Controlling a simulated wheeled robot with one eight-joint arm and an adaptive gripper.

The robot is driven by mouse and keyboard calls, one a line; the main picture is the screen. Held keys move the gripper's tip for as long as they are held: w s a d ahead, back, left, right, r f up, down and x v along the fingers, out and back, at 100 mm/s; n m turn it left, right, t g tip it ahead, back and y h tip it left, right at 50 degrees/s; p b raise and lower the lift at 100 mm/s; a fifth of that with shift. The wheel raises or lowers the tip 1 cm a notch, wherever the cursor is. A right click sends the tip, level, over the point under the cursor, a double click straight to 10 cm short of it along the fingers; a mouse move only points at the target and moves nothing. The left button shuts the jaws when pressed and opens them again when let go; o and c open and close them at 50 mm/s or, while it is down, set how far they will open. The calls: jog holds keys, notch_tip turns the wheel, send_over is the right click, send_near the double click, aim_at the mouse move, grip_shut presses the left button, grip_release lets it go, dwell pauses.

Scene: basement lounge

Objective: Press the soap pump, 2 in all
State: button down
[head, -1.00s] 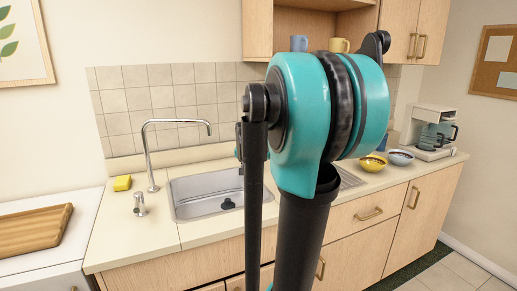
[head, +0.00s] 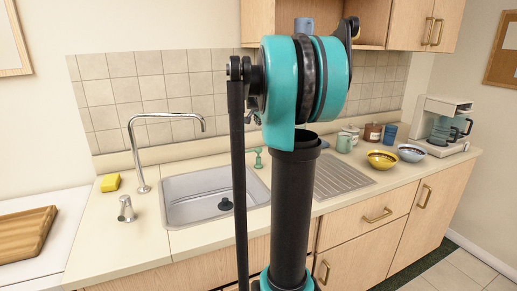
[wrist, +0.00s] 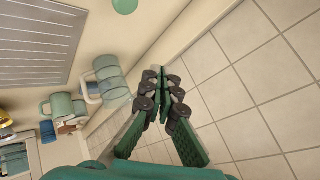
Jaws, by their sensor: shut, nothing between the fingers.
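A small green soap pump (head: 258,159) stands upright behind the sink's right part in the head view, close beside my arm. In the wrist view a round pale green shape (wrist: 125,5) is cut by the top edge; it may be the pump's top. My gripper (wrist: 163,75) is shut and empty, its fingertips together in front of the wall tiles. It looks apart from the green shape. In the head view my arm hides most of the gripper, so its height over the pump cannot be told.
The sink (head: 200,200) has a tall chrome faucet (head: 138,155) and a short chrome fitting (head: 126,209) at its left. A yellow sponge (head: 110,183) lies nearby. The drainboard (head: 340,178), bowls (head: 382,160), cups and a coffee maker (head: 443,125) are at right. A cupboard hangs above.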

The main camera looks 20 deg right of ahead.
aim_at(259, 149)
jog(key=shift+f, duration=4.4)
jog(key=shift+f, duration=0.1)
jog(key=shift+f, duration=0.35)
jog(key=shift+f, duration=1)
jog(key=shift+r, duration=1.4)
jog(key=shift+r, duration=2.5)
